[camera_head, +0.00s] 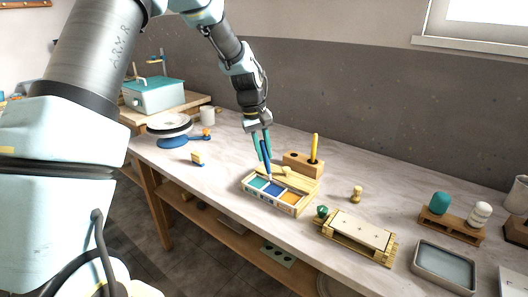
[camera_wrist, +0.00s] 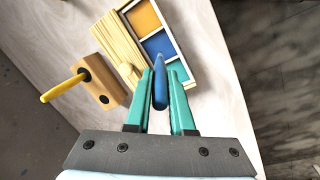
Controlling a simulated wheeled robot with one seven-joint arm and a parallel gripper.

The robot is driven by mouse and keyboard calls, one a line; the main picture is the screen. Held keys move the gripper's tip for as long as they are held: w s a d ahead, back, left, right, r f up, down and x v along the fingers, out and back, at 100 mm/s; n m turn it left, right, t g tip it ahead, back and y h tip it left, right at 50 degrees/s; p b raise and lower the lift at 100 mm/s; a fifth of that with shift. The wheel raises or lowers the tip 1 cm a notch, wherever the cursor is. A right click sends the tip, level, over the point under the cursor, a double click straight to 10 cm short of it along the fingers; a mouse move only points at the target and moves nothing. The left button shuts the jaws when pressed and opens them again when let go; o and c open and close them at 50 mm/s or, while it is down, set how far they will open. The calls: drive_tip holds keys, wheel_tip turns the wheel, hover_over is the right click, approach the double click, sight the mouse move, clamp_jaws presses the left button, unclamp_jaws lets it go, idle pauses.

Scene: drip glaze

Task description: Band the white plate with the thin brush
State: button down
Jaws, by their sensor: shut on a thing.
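My gripper (camera_head: 262,137), with teal fingers, is shut on a blue-handled brush (camera_head: 266,160). The brush also shows between the fingers in the wrist view (camera_wrist: 160,88). It points down, with its lower end over the paint tray (camera_head: 283,208) near the middle compartment; I cannot tell whether its tip touches the glaze. The tray holds blue and orange (camera_wrist: 143,16) glazes. The white plate (camera_head: 168,121) lies on a dark-topped wheel with a blue base (camera_head: 172,142), far left on the table. A yellow-handled brush (camera_head: 314,147) stands in a wooden block (camera_head: 300,166).
A slatted wooden lid (camera_wrist: 117,42) with a knob lies against the tray. A wooden rack (camera_head: 358,236) and a grey basin (camera_head: 444,266) stand to the right.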

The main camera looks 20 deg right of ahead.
wheel_tip(320, 180, up, 4)
drive_tip(key=p, duration=0.3)
drive_tip(key=shift+r, duration=0.1)
idle(0.3)
